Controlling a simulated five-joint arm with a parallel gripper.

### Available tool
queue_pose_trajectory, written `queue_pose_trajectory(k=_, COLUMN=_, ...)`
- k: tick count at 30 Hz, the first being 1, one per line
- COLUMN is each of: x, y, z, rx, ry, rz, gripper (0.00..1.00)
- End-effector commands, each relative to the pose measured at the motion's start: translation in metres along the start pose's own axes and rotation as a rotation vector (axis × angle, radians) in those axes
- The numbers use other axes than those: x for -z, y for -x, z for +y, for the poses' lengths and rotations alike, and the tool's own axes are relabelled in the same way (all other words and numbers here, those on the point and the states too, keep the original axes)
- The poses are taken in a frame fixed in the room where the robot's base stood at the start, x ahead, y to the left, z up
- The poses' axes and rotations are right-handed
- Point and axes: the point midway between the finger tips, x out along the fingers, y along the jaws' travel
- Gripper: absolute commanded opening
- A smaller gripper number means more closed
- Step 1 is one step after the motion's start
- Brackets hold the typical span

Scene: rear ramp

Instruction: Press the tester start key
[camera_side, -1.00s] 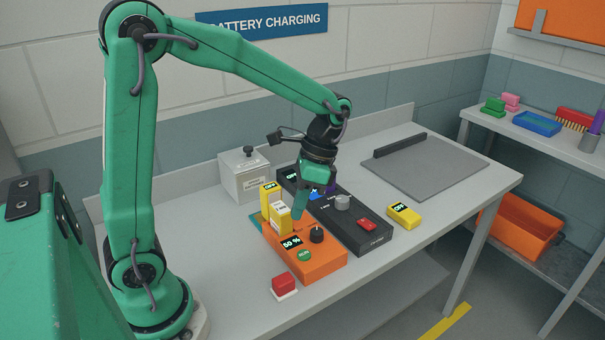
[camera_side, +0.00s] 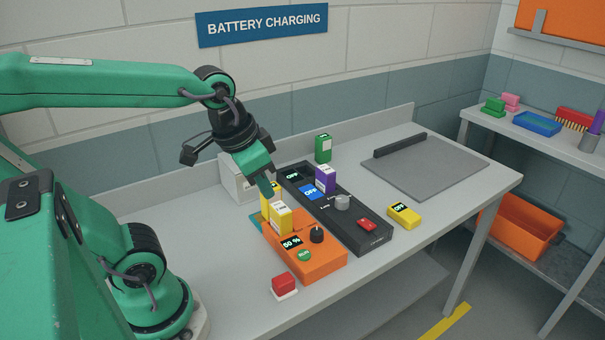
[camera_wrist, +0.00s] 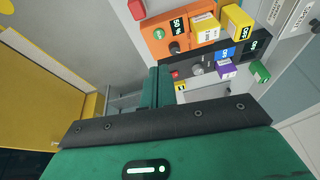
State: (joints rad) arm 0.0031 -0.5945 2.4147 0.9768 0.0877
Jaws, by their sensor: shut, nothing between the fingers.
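The orange tester (camera_side: 325,264) sits near the front of the bench with a "50 %" display (camera_side: 291,242), a black knob (camera_side: 317,235) and a round green key (camera_side: 304,255). A yellow battery block (camera_side: 281,218) stands upright at its rear end, with another yellow block (camera_side: 266,200) behind it, partly hidden. My gripper (camera_side: 269,190) is shut and empty, pointing down near the rear yellow block, away from the green key. I cannot tell whether it touches the block. In the wrist view the tester (camera_wrist: 153,42) is at the top, beyond my closed fingers (camera_wrist: 157,82).
A black charger (camera_side: 350,232) with displays, a knob and a red button stands right of the tester, with a purple block (camera_side: 325,179) at it. The front-left bench is clear.

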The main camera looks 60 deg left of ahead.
Motion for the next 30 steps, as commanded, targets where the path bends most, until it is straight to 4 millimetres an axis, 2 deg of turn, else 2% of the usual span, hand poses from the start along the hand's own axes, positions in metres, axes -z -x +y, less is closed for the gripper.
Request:
queue_pose_trajectory(k=9, x=-0.0104, y=0.0104, z=0.0002, rx=0.008, ry=0.084, rz=0.139, gripper=0.00)
queue_pose_trajectory(k=30, x=-0.0111, y=0.0107, z=0.0003, rx=0.008, ry=0.090, rz=0.147, gripper=0.00)
